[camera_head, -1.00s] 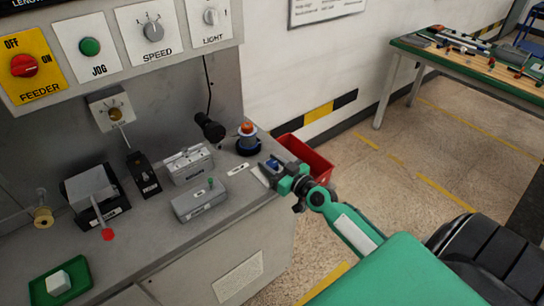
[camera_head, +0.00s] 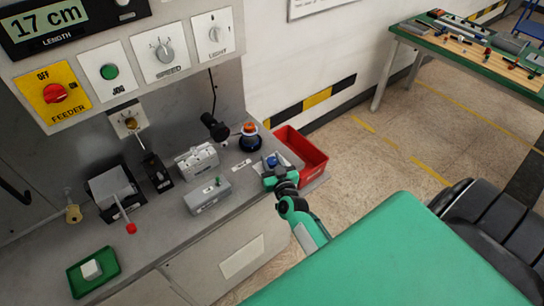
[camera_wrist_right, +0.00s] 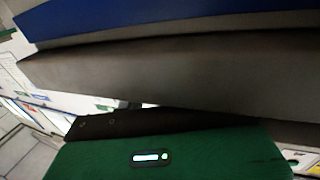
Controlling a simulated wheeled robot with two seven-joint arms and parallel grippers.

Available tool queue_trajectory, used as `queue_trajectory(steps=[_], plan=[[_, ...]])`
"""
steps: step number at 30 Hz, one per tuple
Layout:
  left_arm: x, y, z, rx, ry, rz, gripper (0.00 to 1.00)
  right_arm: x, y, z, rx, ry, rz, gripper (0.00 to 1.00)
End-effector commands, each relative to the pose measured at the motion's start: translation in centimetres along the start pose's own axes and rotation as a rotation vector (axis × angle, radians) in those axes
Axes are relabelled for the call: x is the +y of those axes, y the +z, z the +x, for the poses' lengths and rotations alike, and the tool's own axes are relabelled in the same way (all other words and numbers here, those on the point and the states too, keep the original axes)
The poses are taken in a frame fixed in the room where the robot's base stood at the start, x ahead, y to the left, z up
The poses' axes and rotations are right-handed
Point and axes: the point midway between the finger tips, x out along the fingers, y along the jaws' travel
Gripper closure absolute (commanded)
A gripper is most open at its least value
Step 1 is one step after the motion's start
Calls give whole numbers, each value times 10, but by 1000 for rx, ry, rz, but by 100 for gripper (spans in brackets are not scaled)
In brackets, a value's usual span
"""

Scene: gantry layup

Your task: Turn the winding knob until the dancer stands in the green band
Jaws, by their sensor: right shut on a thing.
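My right gripper (camera_head: 280,176) is at the right end of the grey counter, shut on a blue part (camera_head: 271,161). This blue part looks like the winding knob, but the fingers hide most of it. In the right wrist view, a blue surface (camera_wrist_right: 180,20) fills the top edge behind the dark finger. A white plate with a brass-coloured round part (camera_head: 130,122) and a thin rod is on the back panel; I cannot tell whether this is the dancer. I cannot make out a green band. My left gripper is not in view.
A red bin (camera_head: 314,158) stands just right of my gripper. An orange-topped button (camera_head: 250,130) and grey boxes (camera_head: 207,196) stand to its left. A green tray (camera_head: 93,290) holds a white block.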

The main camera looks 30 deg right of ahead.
Motion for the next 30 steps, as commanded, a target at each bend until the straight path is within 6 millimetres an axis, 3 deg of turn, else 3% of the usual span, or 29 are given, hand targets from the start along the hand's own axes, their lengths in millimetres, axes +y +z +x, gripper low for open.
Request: queue_trajectory(steps=[16, 17, 19, 30], plan=[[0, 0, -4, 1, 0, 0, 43, 0, 0, 0, 1, 19, 0, 87], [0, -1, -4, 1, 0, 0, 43, 0, 0, 0, 1, 19, 1, 58], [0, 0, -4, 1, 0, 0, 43, 0, 0, 0, 1, 19, 0, 45], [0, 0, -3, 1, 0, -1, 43, 0, 1, -4, 0, 19, 1, 43]])
